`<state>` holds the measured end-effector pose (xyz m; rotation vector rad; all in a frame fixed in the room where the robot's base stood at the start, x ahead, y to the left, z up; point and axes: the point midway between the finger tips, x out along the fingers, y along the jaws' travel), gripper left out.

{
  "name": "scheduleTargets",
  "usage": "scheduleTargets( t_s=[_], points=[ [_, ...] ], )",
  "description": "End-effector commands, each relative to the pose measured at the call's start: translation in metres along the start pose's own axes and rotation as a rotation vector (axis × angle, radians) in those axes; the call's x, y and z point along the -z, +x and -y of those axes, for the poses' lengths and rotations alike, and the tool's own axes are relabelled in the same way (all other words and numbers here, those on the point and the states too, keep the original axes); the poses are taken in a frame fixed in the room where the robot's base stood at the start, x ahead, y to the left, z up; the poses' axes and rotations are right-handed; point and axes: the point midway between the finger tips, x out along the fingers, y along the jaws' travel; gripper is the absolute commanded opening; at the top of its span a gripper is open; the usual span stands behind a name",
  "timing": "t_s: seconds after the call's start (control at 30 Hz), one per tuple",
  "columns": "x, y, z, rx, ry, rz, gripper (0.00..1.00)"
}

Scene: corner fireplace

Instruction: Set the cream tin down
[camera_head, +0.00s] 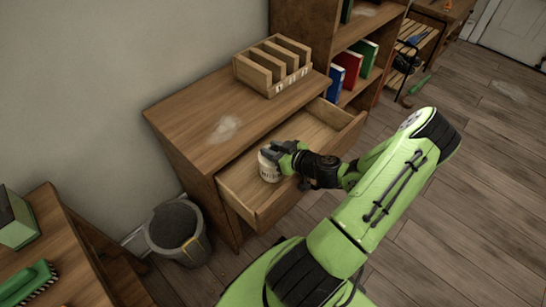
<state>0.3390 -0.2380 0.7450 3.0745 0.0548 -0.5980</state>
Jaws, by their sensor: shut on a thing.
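The cream tin (267,169) is a small pale cylinder with dark marks on its side. It is at the left part of the open drawer (241,193), over or inside it. I cannot tell whether it touches the drawer floor. My gripper (274,153) is shut on the tin from above and the right, and hides part of its top. The drawer is pulled out of a wooden cabinet (180,118), and the rest of its floor looks empty.
A wooden slotted rack (262,78) stands on the cabinet top. A shelf with blue, red and green binders (350,66) is to the right. A grey bin (177,231) stands left of the cabinet. A table with a green brush (28,284) is at lower left.

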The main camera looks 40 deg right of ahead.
Motion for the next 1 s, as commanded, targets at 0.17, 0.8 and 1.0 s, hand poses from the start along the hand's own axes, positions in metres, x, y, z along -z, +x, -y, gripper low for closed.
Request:
scheduleTargets(
  t_s=[0.17, 0.8, 1.0],
  points=[
    [-0.025, 0.010, 0.000, 0.000, 0.002, -0.001, 0.00],
    [-0.027, 0.010, 0.000, 0.000, 0.001, 0.002, 0.58],
    [-0.023, 0.003, -0.001, -0.003, 0.002, 0.003, 0.58]
  ],
)
